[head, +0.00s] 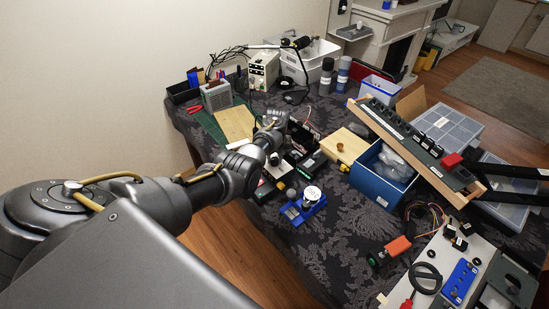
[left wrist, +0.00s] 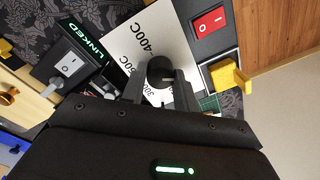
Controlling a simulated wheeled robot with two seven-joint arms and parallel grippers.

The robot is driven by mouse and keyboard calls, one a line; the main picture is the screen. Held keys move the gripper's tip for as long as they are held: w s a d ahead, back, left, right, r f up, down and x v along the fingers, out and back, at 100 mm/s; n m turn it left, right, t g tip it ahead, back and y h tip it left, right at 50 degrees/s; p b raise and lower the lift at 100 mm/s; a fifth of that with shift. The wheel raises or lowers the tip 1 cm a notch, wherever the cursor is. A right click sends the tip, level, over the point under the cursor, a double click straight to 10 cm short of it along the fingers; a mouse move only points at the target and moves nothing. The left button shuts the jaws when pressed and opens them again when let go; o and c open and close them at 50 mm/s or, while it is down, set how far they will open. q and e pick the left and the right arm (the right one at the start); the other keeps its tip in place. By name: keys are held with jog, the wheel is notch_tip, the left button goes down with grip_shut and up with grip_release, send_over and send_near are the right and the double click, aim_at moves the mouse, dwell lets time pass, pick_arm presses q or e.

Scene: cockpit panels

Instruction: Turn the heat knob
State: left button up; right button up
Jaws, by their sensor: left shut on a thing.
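The heat knob is a round black knob (left wrist: 160,70) on a white dial plate (left wrist: 128,42) with temperature marks such as 400C, seen in the left wrist view. My left gripper (left wrist: 158,88) is shut on the knob, with one dark finger on each side of it. In the head view my left arm reaches in from the left, and my left gripper (head: 273,153) is at the far end of the small panel. The knob is hard to make out there. I do not see my right gripper.
In the left wrist view a red rocker switch (left wrist: 209,22) and a yellow part (left wrist: 227,75) sit to the right, and a LINKED switch box (left wrist: 72,64) to the left. A tilted switch rail (head: 420,150) stands at the right.

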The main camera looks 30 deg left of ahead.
pick_arm(q)
jog(key=n, duration=0.4)
jog(key=shift+n, duration=0.4)
jog(key=n+b, duration=0.1)
jog(key=n, duration=0.4)
jog(key=shift+n, duration=0.3)
jog(key=n+b, duration=0.2)
jog(key=n, duration=0.3)
jog(key=shift+h, duration=0.3)
jog(key=n+b, duration=0.2)
jog(key=n, duration=0.4)
jog(key=shift+b, duration=0.4)
jog(key=shift+n, duration=0.3)
jog(key=o, duration=1)
